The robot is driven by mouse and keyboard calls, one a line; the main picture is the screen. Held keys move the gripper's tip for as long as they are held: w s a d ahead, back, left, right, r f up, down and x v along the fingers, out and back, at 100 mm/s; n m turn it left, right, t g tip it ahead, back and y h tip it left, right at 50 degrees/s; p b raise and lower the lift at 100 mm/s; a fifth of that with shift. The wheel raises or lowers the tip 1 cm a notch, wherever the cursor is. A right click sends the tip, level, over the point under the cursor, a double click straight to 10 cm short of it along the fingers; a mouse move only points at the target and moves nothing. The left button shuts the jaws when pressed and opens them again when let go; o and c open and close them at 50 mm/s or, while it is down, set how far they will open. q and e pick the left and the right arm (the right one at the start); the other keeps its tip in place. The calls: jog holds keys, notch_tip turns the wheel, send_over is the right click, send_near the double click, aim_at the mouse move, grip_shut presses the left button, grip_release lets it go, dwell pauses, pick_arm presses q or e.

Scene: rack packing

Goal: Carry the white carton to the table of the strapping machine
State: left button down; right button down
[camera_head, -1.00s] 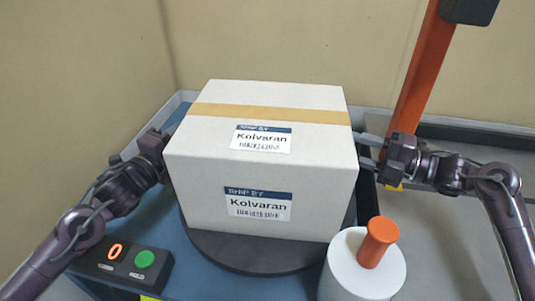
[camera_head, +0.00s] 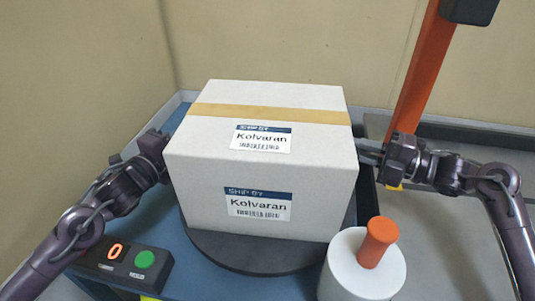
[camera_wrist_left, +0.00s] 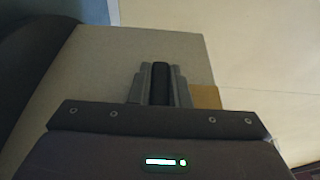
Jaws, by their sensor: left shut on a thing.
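The white carton (camera_head: 258,160), with a tan tape strip and "Kolvaran" labels, sits upright on a dark round plate (camera_head: 245,258). My left gripper (camera_head: 162,143) is at the carton's left side, its fingertips mostly hidden there. In the left wrist view its fingers (camera_wrist_left: 160,82) are close together against the carton's side (camera_wrist_left: 95,70), shut on it. My right gripper (camera_head: 370,154) is at the carton's right side with its fingers together. I cannot tell whether it grips the carton. I cannot make out the strapping machine's table for certain.
A white cylinder with an orange knob (camera_head: 378,243) stands close at the carton's front right. A control box (camera_head: 122,264) showing 0, with a green button, lies front left. An orange post (camera_head: 412,85) rises behind my right gripper. A grey surface (camera_head: 440,235) extends right. Walls stand behind and left.

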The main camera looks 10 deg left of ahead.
pick_arm(q)
jog(key=shift+f, duration=0.1)
dwell(0.8)
